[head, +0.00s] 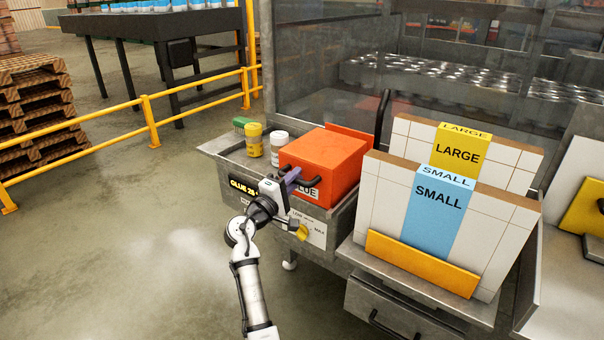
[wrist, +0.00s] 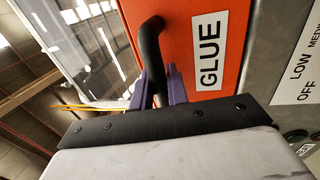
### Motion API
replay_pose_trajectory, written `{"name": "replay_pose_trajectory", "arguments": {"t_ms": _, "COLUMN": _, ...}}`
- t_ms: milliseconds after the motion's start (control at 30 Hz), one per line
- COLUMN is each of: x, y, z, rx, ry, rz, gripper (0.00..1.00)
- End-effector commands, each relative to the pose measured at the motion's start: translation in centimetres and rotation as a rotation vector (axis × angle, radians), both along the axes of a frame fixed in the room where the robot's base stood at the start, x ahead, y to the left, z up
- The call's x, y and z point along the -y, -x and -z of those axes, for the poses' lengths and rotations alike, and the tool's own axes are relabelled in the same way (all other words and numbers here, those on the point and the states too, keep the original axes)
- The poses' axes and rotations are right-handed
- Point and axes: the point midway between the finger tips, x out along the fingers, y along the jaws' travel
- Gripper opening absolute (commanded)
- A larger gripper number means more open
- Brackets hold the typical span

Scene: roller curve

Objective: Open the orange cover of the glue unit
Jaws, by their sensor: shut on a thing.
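The orange cover (head: 328,155) sits closed on the grey glue unit (head: 334,212). Its front face with the white GLUE label also shows in the wrist view (wrist: 232,18). A black handle (wrist: 150,42) sticks out from the cover's front. My gripper (head: 292,176) is at this front face. In the wrist view its two purple fingers (wrist: 160,90) are shut on the black handle, one on each side of it. The far end of the handle shows above the fingers. The part between the fingers is partly hidden.
LARGE and SMALL carton stacks (head: 437,205) stand close on the right. A glass guard (head: 325,75) rises behind. Open floor (head: 120,260) lies to the left.

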Motion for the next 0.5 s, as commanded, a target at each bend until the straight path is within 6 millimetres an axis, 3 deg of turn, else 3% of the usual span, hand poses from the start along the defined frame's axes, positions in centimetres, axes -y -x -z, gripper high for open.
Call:
{"name": "replay_pose_trajectory", "arguments": {"t_ms": 300, "x": -5.4, "y": 7.3, "z": 0.2, "rx": 0.001, "ry": -0.001, "rz": -0.005, "gripper": 0.0}}
{"name": "replay_pose_trajectory", "arguments": {"t_ms": 500, "x": -7.9, "y": 10.8, "z": 0.2, "rx": -0.002, "ry": -0.001, "rz": -0.003, "gripper": 0.0}}
